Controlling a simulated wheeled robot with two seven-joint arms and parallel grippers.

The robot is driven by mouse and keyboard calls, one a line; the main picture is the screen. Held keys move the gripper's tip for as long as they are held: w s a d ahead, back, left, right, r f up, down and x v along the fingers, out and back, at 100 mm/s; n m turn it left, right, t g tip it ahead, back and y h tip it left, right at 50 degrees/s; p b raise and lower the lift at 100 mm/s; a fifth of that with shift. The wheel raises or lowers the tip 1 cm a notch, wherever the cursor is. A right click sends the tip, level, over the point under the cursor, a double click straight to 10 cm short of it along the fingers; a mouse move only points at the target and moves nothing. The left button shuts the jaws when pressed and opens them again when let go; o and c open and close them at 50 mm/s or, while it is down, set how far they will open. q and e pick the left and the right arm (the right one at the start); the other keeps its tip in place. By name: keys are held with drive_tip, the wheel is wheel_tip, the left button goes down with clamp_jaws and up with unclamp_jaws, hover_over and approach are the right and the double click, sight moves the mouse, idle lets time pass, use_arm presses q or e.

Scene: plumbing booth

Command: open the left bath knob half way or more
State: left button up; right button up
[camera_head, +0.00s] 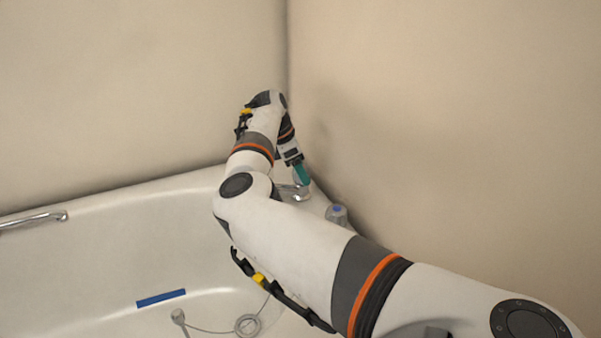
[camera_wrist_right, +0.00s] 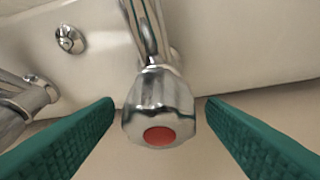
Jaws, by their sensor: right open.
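A chrome bath knob with a red cap (camera_wrist_right: 158,122) shows in the right wrist view, between the two green fingers of my right gripper (camera_wrist_right: 160,105). The fingers are open, with a gap visible on each side of the knob. In the head view my right gripper (camera_head: 302,174) reaches down at the tap in the bath corner, and the red-capped knob is hidden behind it and the arm. The other knob, with a blue cap (camera_head: 337,214), stands to the right of the gripper. My left gripper is not in view.
The white bath (camera_head: 100,245) fills the lower left, with a grab rail (camera_head: 35,220), a blue strip (camera_head: 160,298) and a plug on a chain (camera_head: 178,316). Walls meet close behind the tap. A chrome fitting (camera_wrist_right: 70,39) shows in the wrist view.

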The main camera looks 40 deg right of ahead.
drive_tip(key=shift+s+d+f, duration=0.1)
drive_tip(key=shift+d+f, duration=0.05)
drive_tip(key=shift+f, duration=0.1)
